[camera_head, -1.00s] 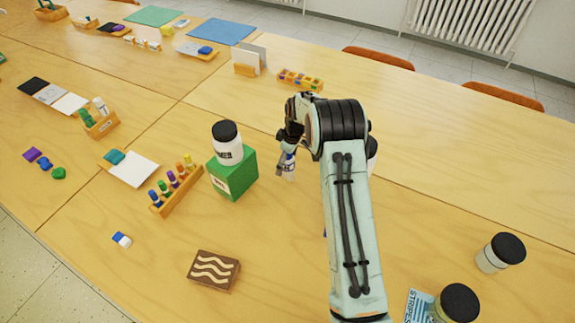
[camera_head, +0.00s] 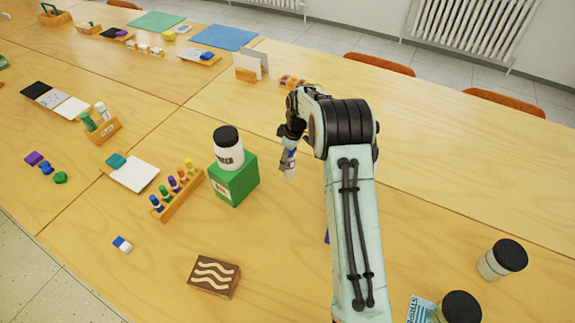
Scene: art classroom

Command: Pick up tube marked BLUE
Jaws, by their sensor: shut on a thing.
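My gripper (camera_head: 288,148) is shut on a small tube (camera_head: 290,164) with a white label and some blue on it. The tube hangs roughly upright below the fingers, to the right of the green box. Its label is too small to read, and its upper part is hidden by the fingers. I cannot tell whether its lower end is clear of the table.
A white jar with a black lid (camera_head: 228,147) stands on the green box (camera_head: 235,178). A rack of coloured tubes (camera_head: 178,195) is left of it. A brown wavy-patterned block (camera_head: 214,276) lies in front. Dark-lidded jars (camera_head: 502,259) stand at right.

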